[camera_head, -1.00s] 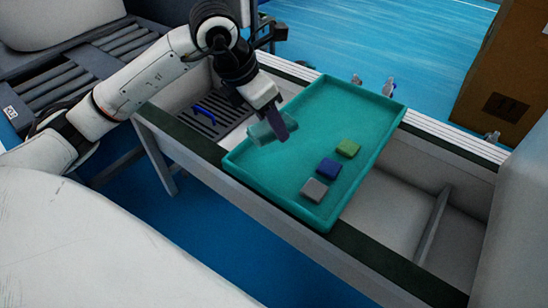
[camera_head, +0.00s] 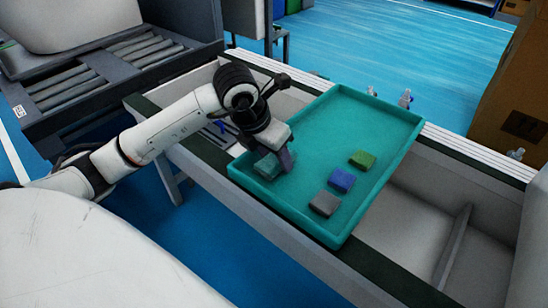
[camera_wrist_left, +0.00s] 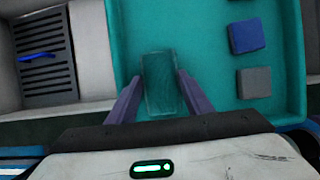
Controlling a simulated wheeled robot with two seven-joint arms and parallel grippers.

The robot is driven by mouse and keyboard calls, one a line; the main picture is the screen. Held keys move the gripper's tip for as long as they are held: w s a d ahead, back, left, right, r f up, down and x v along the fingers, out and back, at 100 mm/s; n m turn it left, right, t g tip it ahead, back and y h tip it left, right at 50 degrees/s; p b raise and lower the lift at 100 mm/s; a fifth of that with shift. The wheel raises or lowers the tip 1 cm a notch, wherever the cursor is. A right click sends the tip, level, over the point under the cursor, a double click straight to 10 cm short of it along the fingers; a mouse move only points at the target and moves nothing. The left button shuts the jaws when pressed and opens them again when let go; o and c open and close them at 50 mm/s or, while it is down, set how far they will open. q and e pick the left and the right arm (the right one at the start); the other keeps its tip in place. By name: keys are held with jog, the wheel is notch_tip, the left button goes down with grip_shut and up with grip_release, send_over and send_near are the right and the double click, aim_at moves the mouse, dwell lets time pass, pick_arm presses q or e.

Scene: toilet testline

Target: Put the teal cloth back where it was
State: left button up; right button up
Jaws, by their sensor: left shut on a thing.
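The teal cloth (camera_head: 268,166) is a small folded block, close in colour to the teal tray (camera_head: 388,132) around it. My left gripper (camera_head: 284,160) is shut on the cloth at the tray's left end. In the left wrist view the cloth (camera_wrist_left: 160,85) sits between the two purple fingers (camera_wrist_left: 155,98), over the tray floor. I cannot tell whether the cloth touches the tray floor. My right gripper is not in view.
Green (camera_head: 362,159), blue (camera_head: 342,180) and grey (camera_head: 324,203) cloths lie in a row in the tray's right part. A slotted grate with a blue item (camera_wrist_left: 38,56) lies left of the tray. Small bottles (camera_head: 405,98) stand behind the tray. A cardboard box (camera_head: 510,100) is at right.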

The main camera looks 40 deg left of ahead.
pick_arm(q)
jog(key=o, duration=0.9)
jog(key=shift+o, duration=0.2)
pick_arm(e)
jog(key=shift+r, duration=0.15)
pick_arm(q)
jog(key=shift+r, duration=0.35)
jog(key=p+v, duration=0.3)
jog(key=v, duration=0.8)
jog(key=shift+s+r+p, duration=0.2)
jog(key=shift+p, duration=0.1)
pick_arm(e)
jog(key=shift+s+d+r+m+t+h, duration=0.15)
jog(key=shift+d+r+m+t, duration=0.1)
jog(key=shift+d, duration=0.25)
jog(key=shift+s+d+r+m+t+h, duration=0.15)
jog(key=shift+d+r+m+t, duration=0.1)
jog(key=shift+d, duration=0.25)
